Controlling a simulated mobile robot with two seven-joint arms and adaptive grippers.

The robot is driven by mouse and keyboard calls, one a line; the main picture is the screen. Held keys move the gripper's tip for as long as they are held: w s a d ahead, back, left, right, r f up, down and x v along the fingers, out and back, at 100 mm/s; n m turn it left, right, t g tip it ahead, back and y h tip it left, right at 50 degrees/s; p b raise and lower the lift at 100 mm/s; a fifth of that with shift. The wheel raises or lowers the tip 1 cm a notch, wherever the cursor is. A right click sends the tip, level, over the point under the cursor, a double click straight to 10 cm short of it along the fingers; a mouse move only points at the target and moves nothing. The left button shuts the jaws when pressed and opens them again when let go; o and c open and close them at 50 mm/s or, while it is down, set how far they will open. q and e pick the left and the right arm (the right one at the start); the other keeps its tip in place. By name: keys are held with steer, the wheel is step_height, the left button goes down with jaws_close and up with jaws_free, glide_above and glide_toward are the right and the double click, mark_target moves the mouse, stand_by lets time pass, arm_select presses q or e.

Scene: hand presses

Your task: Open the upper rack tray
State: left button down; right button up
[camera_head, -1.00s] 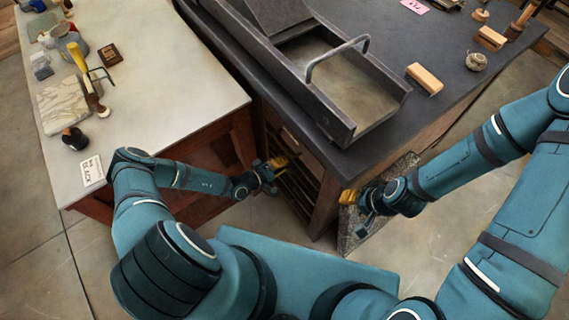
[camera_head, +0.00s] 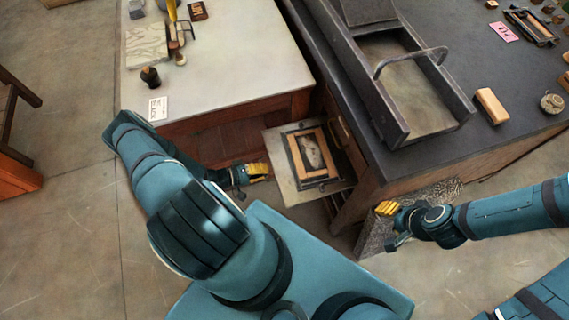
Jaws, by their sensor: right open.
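The upper rack tray (camera_head: 277,150) is a pale flat tray sticking out of the rack (camera_head: 345,207) under the dark press bench. My right gripper (camera_head: 386,212) is open and empty, apart from the tray, near the rack's front right corner. The lower rack is mostly hidden by the tray.
The dark bench (camera_head: 480,150) carries a metal press bed with a handle (camera_head: 410,85) and a wooden block (camera_head: 491,106). The pale table (camera_head: 240,65) at left holds tools and a white card (camera_head: 158,108). A speckled slab (camera_head: 375,240) stands beside the rack. Floor is free at left.

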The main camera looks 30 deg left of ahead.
arm_select(q)
steer(key=f+b+v, duration=0.1)
steer(key=f+v, duration=0.1)
steer(key=v, duration=0.7)
steer(key=shift+a, duration=0.2)
steer(key=c, duration=1.1)
jaws_free()
steer(key=shift+d, duration=0.1)
steer(key=v, duration=1.2)
steer(key=shift+s, duration=0.1)
